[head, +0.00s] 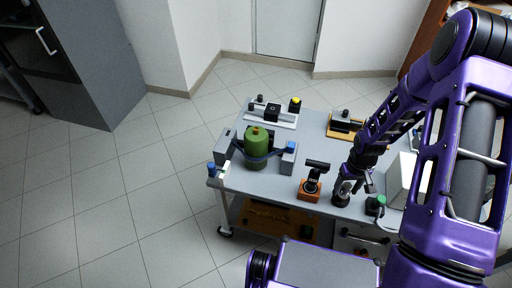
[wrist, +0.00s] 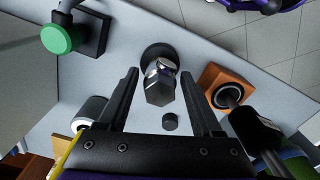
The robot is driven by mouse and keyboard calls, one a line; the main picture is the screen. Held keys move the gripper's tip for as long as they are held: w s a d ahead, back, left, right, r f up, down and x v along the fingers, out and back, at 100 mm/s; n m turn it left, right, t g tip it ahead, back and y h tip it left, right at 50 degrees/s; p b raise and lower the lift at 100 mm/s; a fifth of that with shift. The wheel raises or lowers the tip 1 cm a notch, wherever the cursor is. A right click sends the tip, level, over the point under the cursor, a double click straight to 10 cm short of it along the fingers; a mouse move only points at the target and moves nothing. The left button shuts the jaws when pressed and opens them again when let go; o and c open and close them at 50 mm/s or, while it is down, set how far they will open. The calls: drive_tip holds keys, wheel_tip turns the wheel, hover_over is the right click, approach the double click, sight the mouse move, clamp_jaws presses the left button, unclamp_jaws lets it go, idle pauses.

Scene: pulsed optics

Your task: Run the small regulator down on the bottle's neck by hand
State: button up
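A green bottle (head: 257,142) with a small orange-brown top stands upright, strapped between grey blocks at the cart's left. A shiny metal hex-sided fitting (wrist: 161,82), which looks like the small regulator, stands on a dark round base (wrist: 158,53); it also shows in the head view (head: 345,188). My gripper (wrist: 159,75) is open, one black finger on each side of the fitting, with visible gaps to both. A small dark knob (wrist: 170,121) shows between the fingers, nearer the palm. The bottle's neck thread cannot be made out.
An orange block with a black T-shaped piece (head: 313,182) stands just left of my gripper. A green-knobbed black block (head: 376,203) and a white box (head: 402,180) stand to the right. Rail-mounted parts (head: 272,115) lie at the back.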

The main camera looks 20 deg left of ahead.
clamp_jaws()
drive_tip(key=shift+r, duration=0.1)
drive_tip(key=shift+r+p, duration=2.35)
drive_tip(key=shift+r, duration=1.15)
